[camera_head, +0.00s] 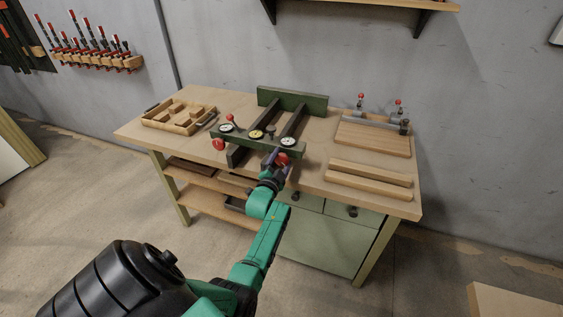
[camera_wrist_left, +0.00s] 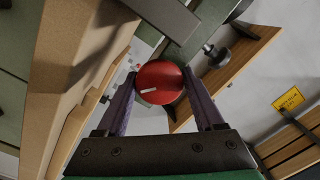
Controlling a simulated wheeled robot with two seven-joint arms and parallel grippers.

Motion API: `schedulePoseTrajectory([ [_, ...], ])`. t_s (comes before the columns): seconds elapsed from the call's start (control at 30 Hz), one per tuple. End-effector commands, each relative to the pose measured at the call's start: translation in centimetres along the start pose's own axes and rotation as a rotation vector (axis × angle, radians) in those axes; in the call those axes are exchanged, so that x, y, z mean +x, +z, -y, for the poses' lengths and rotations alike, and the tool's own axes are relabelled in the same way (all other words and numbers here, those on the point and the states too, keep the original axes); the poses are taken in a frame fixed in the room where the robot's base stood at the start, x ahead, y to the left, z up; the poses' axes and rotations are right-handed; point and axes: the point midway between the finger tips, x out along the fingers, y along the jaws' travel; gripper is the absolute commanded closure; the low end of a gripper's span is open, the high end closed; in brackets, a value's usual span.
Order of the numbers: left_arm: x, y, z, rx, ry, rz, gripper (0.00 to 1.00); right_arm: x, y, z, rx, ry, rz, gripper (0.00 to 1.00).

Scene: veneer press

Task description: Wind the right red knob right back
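The veneer press (camera_head: 262,148) is a dark green frame with two long rails, standing on the workbench. The right red knob (camera_head: 282,159) is at its front right; a left red knob (camera_head: 219,144) is at its front left. My left gripper (camera_head: 277,160) is at the right red knob. In the left wrist view, the round red knob (camera_wrist_left: 160,83), with a white mark, sits between the two purple fingertips (camera_wrist_left: 160,76), which appear to touch both its sides. The fingers hide part of the knob in the head view. My right gripper is not in view.
Round dials, one yellow (camera_head: 256,134), line the front beam. A wooden tray (camera_head: 178,116) lies at the left of the workbench (camera_head: 140,131). Boards (camera_head: 372,138) and wooden strips (camera_head: 368,180) lie at the right. A green cabinet (camera_head: 327,240) stands under the bench.

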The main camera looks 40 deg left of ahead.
Motion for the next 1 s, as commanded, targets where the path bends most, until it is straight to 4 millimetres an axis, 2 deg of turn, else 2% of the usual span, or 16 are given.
schedulePoseTrajectory([
  [0.03,-0.02,0.00,-0.01,0.000,0.000,0.000,0.53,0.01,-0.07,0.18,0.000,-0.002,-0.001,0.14],
  [0.1,-0.02,0.01,-0.01,0.000,0.000,0.000,0.80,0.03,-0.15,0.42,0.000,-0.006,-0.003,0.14],
  [0.13,-0.02,0.01,-0.01,0.000,0.000,0.000,0.89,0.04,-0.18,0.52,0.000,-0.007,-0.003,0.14],
  [0.57,-0.04,0.02,0.04,-0.076,0.002,0.003,0.89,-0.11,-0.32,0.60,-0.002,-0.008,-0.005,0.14],
  [1.0,-0.07,0.03,0.01,-0.424,0.017,0.015,0.89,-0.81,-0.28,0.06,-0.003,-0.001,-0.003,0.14],
])
